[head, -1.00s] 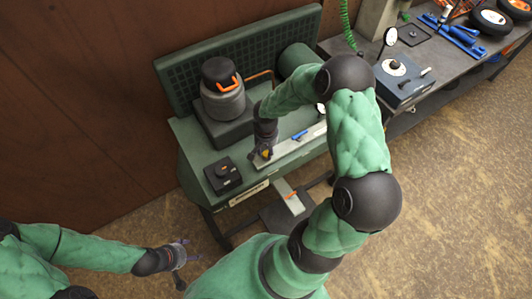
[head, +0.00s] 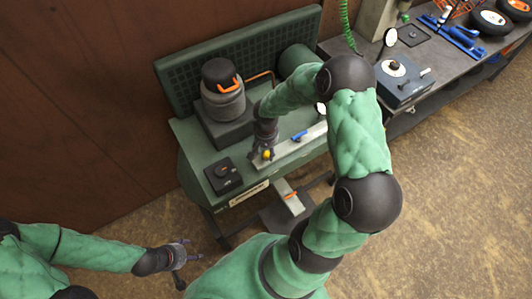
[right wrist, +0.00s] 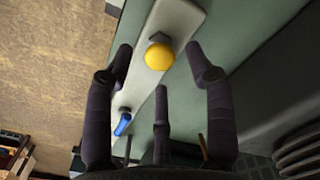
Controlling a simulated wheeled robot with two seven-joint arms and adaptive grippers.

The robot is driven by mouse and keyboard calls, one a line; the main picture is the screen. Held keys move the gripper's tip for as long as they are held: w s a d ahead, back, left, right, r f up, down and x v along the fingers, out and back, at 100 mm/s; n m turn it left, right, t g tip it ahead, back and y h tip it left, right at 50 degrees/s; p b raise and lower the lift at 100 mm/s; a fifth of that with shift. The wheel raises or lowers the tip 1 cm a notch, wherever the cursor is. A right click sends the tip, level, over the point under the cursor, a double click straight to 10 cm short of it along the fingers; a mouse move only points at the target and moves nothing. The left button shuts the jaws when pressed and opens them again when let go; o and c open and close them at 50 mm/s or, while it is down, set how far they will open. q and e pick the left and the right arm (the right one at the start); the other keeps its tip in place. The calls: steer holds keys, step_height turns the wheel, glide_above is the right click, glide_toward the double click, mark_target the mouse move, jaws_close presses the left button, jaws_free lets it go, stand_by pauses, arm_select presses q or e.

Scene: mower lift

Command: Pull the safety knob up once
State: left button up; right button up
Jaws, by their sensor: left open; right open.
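The safety knob is a yellow ball (right wrist: 160,57) on a dark base, set on a pale strip (right wrist: 175,20) on the green bench. It shows small in the head view (head: 267,155), partly hidden by my right gripper. My right gripper (right wrist: 160,65) is open, with its fingers spread on both sides of the yellow knob in the right wrist view. I cannot tell whether the fingers touch it. In the head view my right gripper (head: 262,155) is at the strip's left end. My left gripper (head: 183,262) is open and empty over the floor at lower left.
A blue lever (head: 299,136) sits further along the strip. A black box (head: 223,176) lies left of the knob. A dark cylinder with an orange handle (head: 222,88) stands behind. A pedal with an orange mark (head: 292,203) is below. A grey bench (head: 450,65) stands at right.

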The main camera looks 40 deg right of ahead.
arm_select(q)
step_height(320, 180, up, 4)
steer(key=p, duration=0.4)
steer(key=shift+r, duration=0.25)
arm_select(e)
step_height(320, 180, up, 7)
stand_by(0.5)
